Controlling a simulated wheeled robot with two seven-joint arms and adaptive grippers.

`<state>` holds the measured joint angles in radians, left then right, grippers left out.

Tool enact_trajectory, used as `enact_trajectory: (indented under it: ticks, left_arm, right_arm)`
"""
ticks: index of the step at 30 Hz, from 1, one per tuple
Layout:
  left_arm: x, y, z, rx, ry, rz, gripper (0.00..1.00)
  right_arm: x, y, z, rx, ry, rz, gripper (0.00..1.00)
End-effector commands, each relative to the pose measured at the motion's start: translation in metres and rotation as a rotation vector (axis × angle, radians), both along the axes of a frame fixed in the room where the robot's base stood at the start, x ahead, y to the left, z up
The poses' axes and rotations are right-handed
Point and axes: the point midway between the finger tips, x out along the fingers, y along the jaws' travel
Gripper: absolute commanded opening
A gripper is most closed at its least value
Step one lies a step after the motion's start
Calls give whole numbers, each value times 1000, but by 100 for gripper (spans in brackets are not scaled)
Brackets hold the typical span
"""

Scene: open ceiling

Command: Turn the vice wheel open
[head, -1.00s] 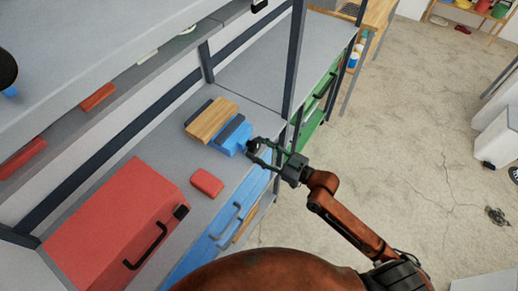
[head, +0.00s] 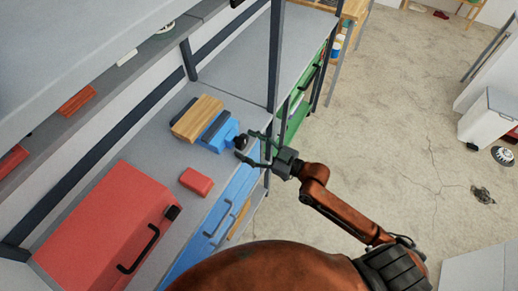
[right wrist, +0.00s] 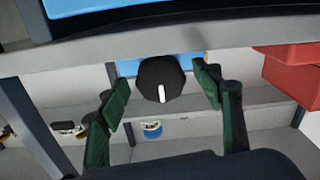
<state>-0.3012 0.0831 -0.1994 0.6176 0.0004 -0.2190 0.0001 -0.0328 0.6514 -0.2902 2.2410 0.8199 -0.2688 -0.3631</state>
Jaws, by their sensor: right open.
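The blue vice (head: 219,134) sits on the grey workbench near its front edge, with a wooden block (head: 197,118) between its dark jaws. Its black wheel (head: 241,142) sticks out at the front edge. In the right wrist view the wheel (right wrist: 160,79) is a black knob with a white mark pointing down. My right gripper (head: 245,147) is open, its green fingers on either side of the wheel. In the right wrist view the fingers (right wrist: 160,98) are apart, with gaps between them and the wheel. My left gripper is not in view.
A red block (head: 196,182) lies on the bench left of the gripper, beside a large red toolbox (head: 105,225) with a black handle. A dark shelf post (head: 275,65) stands just behind the gripper. Blue drawers (head: 215,225) are below the bench edge.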

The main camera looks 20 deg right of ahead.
Motion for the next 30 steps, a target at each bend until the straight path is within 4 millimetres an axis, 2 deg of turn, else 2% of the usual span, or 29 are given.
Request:
enact_trajectory:
  ticks: [15,22,30]
  left_arm:
    - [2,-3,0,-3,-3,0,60]
    - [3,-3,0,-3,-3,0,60]
    - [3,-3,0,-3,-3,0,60]
  right_arm:
    - [-74,-57,-2,-5,6,1,60]
    - [-89,-69,-1,-3,3,0,60]
    - [-90,-70,0,-1,1,1,60]
